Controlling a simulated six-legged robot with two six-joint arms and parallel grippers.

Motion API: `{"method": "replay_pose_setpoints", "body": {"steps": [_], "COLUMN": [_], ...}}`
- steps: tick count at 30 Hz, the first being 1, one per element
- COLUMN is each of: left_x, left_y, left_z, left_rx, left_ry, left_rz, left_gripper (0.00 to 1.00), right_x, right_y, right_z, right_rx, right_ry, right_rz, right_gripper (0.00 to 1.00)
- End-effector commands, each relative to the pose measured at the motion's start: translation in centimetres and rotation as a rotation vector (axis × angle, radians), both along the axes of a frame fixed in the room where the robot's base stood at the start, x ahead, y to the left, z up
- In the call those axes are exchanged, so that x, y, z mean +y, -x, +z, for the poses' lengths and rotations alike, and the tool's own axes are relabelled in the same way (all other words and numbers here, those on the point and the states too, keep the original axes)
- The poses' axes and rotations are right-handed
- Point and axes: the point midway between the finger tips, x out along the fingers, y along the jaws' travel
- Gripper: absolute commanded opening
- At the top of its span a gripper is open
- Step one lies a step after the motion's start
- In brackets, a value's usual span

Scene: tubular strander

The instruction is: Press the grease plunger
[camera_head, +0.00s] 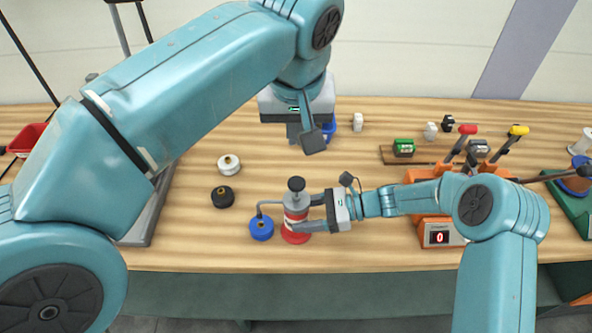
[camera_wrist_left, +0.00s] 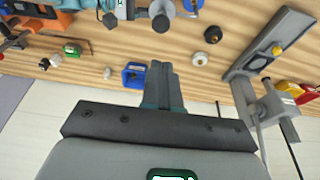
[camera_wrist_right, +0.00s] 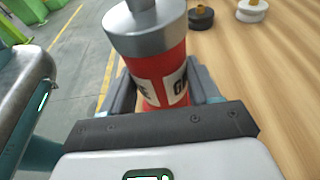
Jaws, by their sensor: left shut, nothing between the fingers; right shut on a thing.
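The grease pump (camera_head: 296,205) is a red can with a grey top, a dark plunger knob (camera_head: 296,184) and a thin spout. It stands upright near the front edge of the bench. My right gripper (camera_head: 312,213) is shut around its body from the right. The right wrist view shows the red can (camera_wrist_right: 162,88) between the fingers, with the knob cut off at the top edge. My left gripper (camera_head: 298,133) is shut and empty, behind and above the plunger, apart from it. In the left wrist view, the plunger knob (camera_wrist_left: 161,23) shows beyond the closed fingers (camera_wrist_left: 163,82).
A blue round piece (camera_head: 261,229) sits under the spout. Black (camera_head: 222,196) and white (camera_head: 228,164) round pieces lie to the left. An orange unit with levers and a counter reading 0 (camera_head: 439,237) stands right. A blue item (camera_wrist_left: 134,75) lies at the back.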

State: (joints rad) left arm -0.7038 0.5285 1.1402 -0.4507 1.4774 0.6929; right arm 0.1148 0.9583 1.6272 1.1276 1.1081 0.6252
Motion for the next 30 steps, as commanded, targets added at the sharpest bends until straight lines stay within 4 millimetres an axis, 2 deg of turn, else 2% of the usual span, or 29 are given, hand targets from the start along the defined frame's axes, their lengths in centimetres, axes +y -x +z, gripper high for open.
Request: {"method": "replay_pose_setpoints", "body": {"steps": [5, 15, 18, 24, 30], "left_x": [0.1, 0.1, 0.1, 0.1, 0.0], "left_y": [-0.6, -2.7, -2.7, -2.8, -2.8], "left_z": [-2.3, -9.4, -11.0, -13.0, -13.4], "left_rx": [0.004, 0.005, 0.004, 0.002, 0.001], "left_ry": [-0.003, -0.004, -0.003, -0.002, 0.0], "left_rz": [0.002, 0.001, 0.0, 0.001, 0.001], "left_gripper": [0.0, 0.0, 0.0, 0.0, 0.0], "right_x": [0.0, 0.0, 0.0, 0.0, 0.0], "right_y": [0.0, 0.0, 0.0, 0.0, 0.0], "right_z": [0.0, 0.0, 0.0, 0.0, 0.0], "right_rx": [-0.001, -0.001, -0.001, -0.001, -0.001], "right_ry": [0.001, 0.001, 0.001, 0.001, 0.001], "right_rz": [-0.001, -0.001, -0.001, -0.001, -0.001], "right_gripper": [0.27, 0.27, 0.27, 0.27, 0.27]}}
